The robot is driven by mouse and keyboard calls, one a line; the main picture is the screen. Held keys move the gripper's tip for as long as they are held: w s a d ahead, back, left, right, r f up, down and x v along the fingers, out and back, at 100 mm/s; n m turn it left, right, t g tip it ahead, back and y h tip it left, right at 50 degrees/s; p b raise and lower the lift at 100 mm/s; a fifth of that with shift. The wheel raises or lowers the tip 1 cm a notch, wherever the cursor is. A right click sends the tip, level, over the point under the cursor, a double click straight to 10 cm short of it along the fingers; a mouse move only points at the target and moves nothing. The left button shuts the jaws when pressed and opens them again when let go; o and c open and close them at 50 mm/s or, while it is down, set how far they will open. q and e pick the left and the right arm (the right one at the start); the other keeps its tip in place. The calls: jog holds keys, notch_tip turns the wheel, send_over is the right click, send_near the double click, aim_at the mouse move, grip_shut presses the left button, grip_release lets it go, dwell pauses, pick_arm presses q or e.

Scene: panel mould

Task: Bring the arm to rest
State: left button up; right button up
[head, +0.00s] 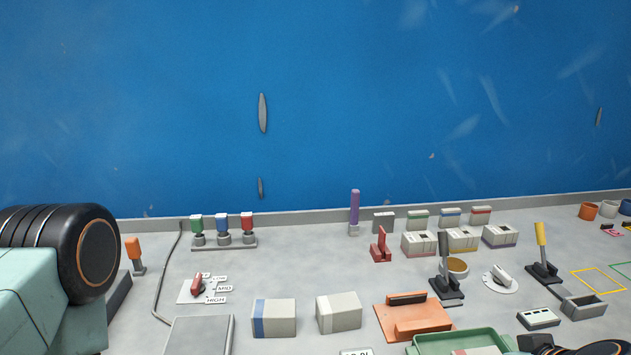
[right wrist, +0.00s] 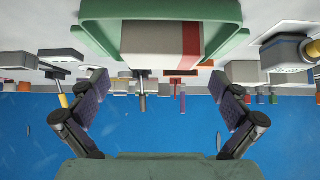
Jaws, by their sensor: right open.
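My right gripper (right wrist: 160,88) shows in the right wrist view with its two dark padded fingers spread wide. The gap between them is empty. That view appears upside down. A green tray (right wrist: 92,32) lies beyond the fingertips, apart from them, and holds a pale block with a red stripe (right wrist: 190,38). In the head view the green tray (head: 425,346) is cut off by the bottom edge. Part of my right arm shows at the bottom right corner there. Part of my left arm fills the lower left; its gripper is out of the picture.
A grey bench (head: 270,270) stands against a blue wall (head: 330,100). Upright levers (head: 541,235), a rotary switch (head: 197,284), coloured plugs (head: 222,224), a blue-striped block (head: 273,317) and an orange plate (head: 385,322) crowd it. Space above the bench is clear.

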jog(key=shift+b+x, duration=2.35)
jog(key=shift+x, duration=0.05)
pick_arm(q)
jog(key=shift+f+b, duration=1.2)
jog(key=shift+f, duration=2.65)
pick_arm(e)
jog(key=shift+x, duration=1.5)
jog(key=shift+s+r+p, duration=0.1)
jog(key=shift+r+p, duration=3.25)
jog(key=shift+r, duration=1.75)
pick_arm(q)
notch_tip(320, 180, up, 7)
jog(key=shift+f, duration=0.15)
jog(key=shift+w, duration=0.1)
